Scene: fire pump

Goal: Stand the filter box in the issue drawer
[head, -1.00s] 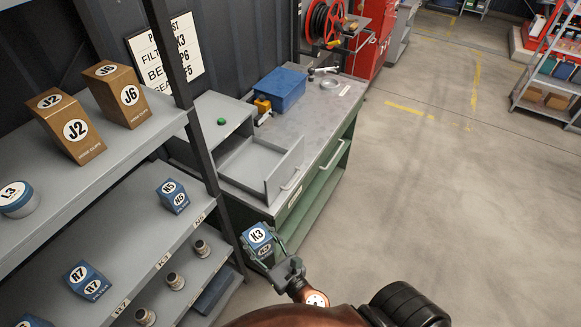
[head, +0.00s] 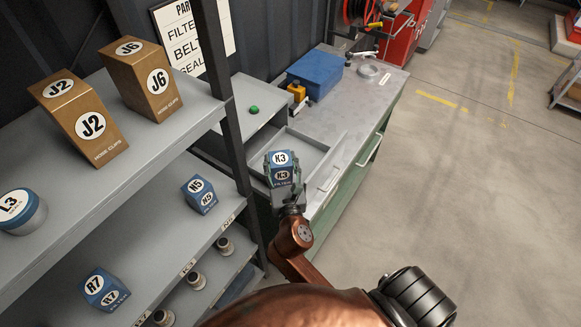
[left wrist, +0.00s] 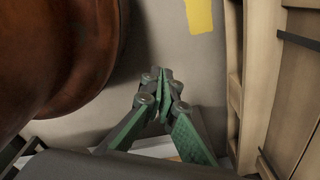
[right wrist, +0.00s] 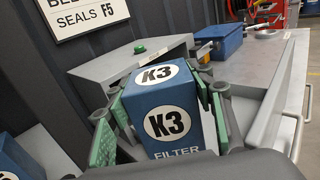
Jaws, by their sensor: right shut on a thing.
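The filter box (head: 282,162) is blue with white K3 labels. My right gripper (head: 284,186) is shut on it, with the green finger pads on either side of the box in the right wrist view (right wrist: 165,112). The issue drawer (head: 343,168) is a grey open tray pulled out of the bench. In the head view the box overlaps the drawer's near part; its height above the drawer floor is hard to tell. The drawer interior looks empty where it shows. My left gripper (left wrist: 160,82) is empty, its fingertips together, away from the drawer.
A shelf rack (head: 190,95) with an upright post stands close left of the drawer, holding boxes and cans. A grey raised cabinet with a green button (head: 254,109) is behind the drawer. A blue bin (head: 315,74) sits on the bench top. The floor at right is clear.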

